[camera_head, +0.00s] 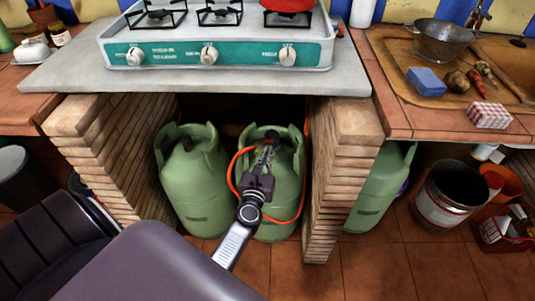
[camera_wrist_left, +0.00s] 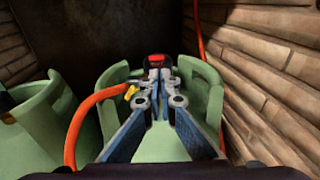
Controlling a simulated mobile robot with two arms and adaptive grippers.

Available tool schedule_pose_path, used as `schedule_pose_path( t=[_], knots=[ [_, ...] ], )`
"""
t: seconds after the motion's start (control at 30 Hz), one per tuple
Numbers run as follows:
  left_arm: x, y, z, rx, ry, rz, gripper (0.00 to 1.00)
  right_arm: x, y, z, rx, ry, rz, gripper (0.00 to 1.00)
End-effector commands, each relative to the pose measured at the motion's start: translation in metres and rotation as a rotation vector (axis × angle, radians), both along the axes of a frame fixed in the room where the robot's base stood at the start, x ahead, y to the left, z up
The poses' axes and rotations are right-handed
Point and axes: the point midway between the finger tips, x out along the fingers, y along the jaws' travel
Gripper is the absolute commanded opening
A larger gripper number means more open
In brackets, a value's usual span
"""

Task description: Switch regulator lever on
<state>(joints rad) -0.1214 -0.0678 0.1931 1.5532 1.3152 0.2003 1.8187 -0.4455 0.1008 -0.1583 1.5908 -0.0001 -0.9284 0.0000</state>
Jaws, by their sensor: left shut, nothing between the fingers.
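The regulator (camera_wrist_left: 155,60) sits on top of the right-hand green gas bottle (camera_head: 285,165) under the stove. It shows a red part on a dark body just beyond my fingertips. A small yellow piece (camera_wrist_left: 131,92), perhaps the lever, lies left of the fingers where the orange hose (camera_wrist_left: 85,115) ends. My left gripper (camera_head: 265,155) reaches over this bottle, inside its collar (camera_wrist_left: 205,85). Its fingers (camera_wrist_left: 158,90) are shut with nothing between them, close to the regulator; I cannot tell whether they touch it. In the head view the gripper covers most of the regulator. My right gripper is not in view.
A second green bottle (camera_head: 190,185) stands to the left in the same alcove. Brick pillars (camera_head: 340,170) flank the alcove on both sides. The stove (camera_head: 215,55) and grey counter (camera_head: 75,72) overhang it. The orange hose loops around the bottle's front.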

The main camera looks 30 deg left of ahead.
Motion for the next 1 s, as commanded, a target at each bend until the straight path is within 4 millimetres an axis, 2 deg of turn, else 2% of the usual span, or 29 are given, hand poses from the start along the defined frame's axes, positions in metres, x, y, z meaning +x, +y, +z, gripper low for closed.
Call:
schedule_pose_path(
  t=[0.13,0.27,0.7,0.83,1.0],
  knots=[
    [-0.003,-0.001,-0.001,0.000,0.001,0.000,0.00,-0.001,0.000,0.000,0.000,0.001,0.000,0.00],
    [-0.017,-0.007,0.000,-0.001,0.002,0.000,0.00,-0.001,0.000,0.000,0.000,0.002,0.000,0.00],
    [-0.094,-0.038,0.010,0.000,0.002,-0.001,0.00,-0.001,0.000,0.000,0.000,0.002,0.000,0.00],
    [-0.106,-0.043,0.011,0.001,0.002,-0.001,0.00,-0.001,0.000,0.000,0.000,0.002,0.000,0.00],
    [-0.111,-0.046,0.013,0.000,-0.001,0.000,0.00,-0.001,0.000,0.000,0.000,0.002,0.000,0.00]
  ],
)
